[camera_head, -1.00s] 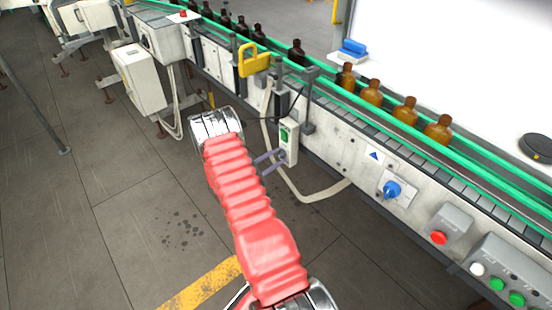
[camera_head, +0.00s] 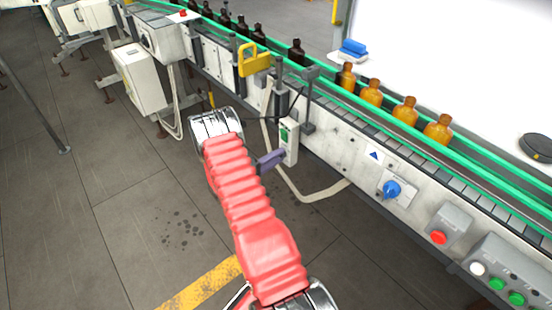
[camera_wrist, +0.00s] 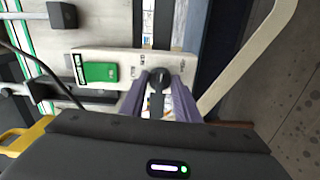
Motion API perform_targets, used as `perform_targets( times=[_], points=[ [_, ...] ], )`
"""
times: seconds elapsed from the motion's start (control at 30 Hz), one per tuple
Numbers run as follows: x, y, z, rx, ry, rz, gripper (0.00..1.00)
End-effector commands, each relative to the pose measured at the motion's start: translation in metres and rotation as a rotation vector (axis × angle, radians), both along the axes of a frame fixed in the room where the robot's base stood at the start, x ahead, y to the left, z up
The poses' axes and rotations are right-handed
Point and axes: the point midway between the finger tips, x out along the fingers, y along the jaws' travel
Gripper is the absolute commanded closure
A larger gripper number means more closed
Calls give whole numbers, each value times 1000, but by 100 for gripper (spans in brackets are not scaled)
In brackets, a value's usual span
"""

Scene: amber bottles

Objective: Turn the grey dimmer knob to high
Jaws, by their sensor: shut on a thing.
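The grey dimmer knob (camera_wrist: 158,73) is a dark round knob on a white control box (camera_wrist: 100,55) in the wrist view. My gripper (camera_wrist: 158,86) has its two purple fingers shut on the knob, one on each side. The box also carries a green panel (camera_wrist: 100,72). In the head view the box (camera_head: 289,142) hangs on the conveyor's side, and the purple fingers (camera_head: 271,160) reach it from the left. The knob is hidden there behind the fingers. Its small markings are too blurred to read.
Amber bottles (camera_head: 405,111) stand on the green-railed conveyor behind. A yellow padlock-shaped part (camera_head: 255,58) and a black cable are near the box. A pale hose (camera_head: 318,194) loops below it. A blue rotary switch (camera_head: 391,190) and a red button (camera_head: 439,237) are at right.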

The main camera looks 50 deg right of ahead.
Motion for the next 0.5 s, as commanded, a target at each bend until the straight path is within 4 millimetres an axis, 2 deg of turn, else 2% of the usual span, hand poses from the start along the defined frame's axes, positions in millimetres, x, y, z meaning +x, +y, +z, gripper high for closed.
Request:
perform_targets(
  times=[0.3,0.5],
  points=[
    [-2,1,-4,-53,-264,-1,93],
    [-2,1,-5,-78,-378,-2,93]
  ],
)
